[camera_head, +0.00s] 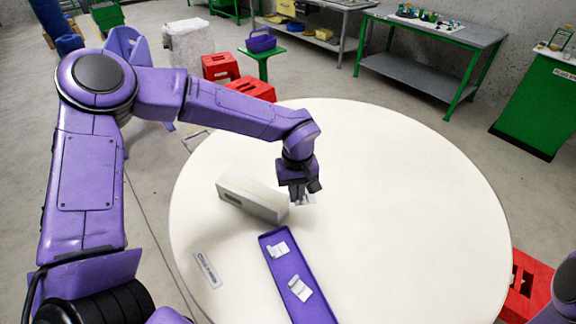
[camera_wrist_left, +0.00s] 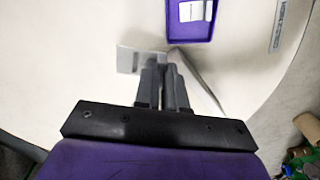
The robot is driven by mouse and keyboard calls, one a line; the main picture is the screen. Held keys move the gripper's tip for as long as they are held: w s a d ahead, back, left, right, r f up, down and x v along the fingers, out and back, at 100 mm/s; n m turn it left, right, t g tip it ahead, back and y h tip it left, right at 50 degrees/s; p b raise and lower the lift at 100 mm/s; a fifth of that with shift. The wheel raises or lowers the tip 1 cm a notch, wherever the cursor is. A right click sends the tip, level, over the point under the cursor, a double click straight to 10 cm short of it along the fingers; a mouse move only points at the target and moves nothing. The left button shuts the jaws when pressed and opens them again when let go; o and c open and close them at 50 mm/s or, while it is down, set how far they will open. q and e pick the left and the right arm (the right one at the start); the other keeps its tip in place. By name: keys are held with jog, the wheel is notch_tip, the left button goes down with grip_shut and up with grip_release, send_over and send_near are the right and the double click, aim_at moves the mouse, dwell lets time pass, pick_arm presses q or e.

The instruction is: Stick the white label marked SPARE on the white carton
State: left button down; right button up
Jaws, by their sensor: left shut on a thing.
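The white carton (camera_head: 255,199) stands on the round white table, left of my left gripper (camera_head: 302,196). A small grey patch shows on its front face. My left gripper, also in the left wrist view (camera_wrist_left: 165,82), is shut on a small white label (camera_head: 309,200), close to the carton's right end. The label shows pale beside the fingertips in the left wrist view (camera_wrist_left: 138,60). Its print is not readable, and I cannot tell whether it touches the carton. My right gripper is not in view.
A purple tray (camera_head: 311,309) with two white labels (camera_head: 278,250) (camera_head: 300,289) lies in front of the carton. A printed strip (camera_head: 207,269) lies at the table's left. The table's right side (camera_head: 420,210) is clear. Red stools (camera_head: 220,67) stand beyond the table.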

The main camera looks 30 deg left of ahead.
pick_arm(q)
jog(key=w+a+n+p, duration=0.1)
jog(key=a+n+p, duration=0.2)
jog(key=n, duration=0.8)
jog(key=n+p, duration=0.4)
jog(key=n, duration=1.3)
send_over(277, 200)
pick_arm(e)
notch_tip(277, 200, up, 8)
pick_arm(q)
jog(key=shift+s+f+b, duration=0.1)
jog(key=shift+f+b, duration=2.05)
jog(key=shift+f, duration=0.95)
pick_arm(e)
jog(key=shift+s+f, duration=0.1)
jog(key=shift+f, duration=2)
pick_arm(q)
jog(key=shift+f, duration=0.25)
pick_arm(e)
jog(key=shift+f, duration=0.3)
pick_arm(q)
jog(key=shift+f+b, duration=0.5)
jog(key=shift+b, duration=0.2)
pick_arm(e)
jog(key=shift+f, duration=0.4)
pick_arm(q)
jog(key=c, duration=1)
grip_release()
jog(key=shift+r, duration=0.1)
